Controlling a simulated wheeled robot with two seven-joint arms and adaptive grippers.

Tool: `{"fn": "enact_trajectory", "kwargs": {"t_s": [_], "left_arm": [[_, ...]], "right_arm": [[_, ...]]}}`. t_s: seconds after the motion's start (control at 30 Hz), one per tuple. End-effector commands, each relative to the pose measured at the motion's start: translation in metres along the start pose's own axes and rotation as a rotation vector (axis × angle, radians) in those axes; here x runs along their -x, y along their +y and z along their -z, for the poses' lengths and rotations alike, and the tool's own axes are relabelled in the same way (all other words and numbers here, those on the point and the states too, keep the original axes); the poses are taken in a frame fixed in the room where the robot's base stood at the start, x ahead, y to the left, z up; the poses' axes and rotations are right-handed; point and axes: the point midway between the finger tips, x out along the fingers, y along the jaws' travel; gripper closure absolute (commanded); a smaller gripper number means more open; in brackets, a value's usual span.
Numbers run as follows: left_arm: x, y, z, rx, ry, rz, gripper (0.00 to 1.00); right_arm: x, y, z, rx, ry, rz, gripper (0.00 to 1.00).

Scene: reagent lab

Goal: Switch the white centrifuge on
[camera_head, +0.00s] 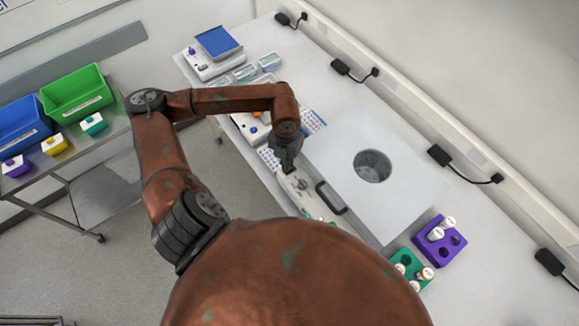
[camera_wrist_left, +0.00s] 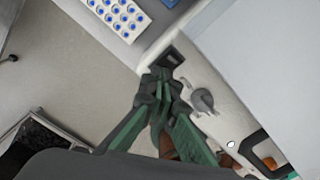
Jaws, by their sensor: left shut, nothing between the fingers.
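The white centrifuge (camera_head: 415,185) stands on the bench, its flat lid down, with a round window (camera_head: 372,166) in it and a black handle (camera_head: 330,198) at the front. In the left wrist view its front panel (camera_wrist_left: 222,122) carries a grey knob (camera_wrist_left: 203,100) and a dark rectangular switch (camera_wrist_left: 174,56) near the corner. My left gripper (camera_head: 287,168) is shut and empty at that panel. Its fingertips (camera_wrist_left: 160,78) are just beside the switch in the wrist view; I cannot tell whether they touch it. My right gripper is not in view.
A purple rack (camera_head: 425,238) and a green rack (camera_head: 402,257) with bottles stand right of the centrifuge. Behind my left gripper are a small white device (camera_head: 242,120) and a blue-topped one (camera_head: 218,42). A cart with green (camera_head: 76,93) and blue (camera_head: 20,123) bins stands left.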

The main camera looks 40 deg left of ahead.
Motion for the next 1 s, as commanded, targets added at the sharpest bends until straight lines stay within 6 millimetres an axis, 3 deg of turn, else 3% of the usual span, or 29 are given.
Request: {"fn": "enact_trajectory", "kwargs": {"t_s": [0.6, 1.0], "left_arm": [[0.049, 0.0, 0.0, 0.001, 0.0, 0.0, 1.0], [0.052, 0.0, 0.0, 0.0, 0.0, 0.001, 1.0]], "right_arm": [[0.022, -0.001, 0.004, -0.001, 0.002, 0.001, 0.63], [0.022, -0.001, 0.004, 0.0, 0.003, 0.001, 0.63]]}}
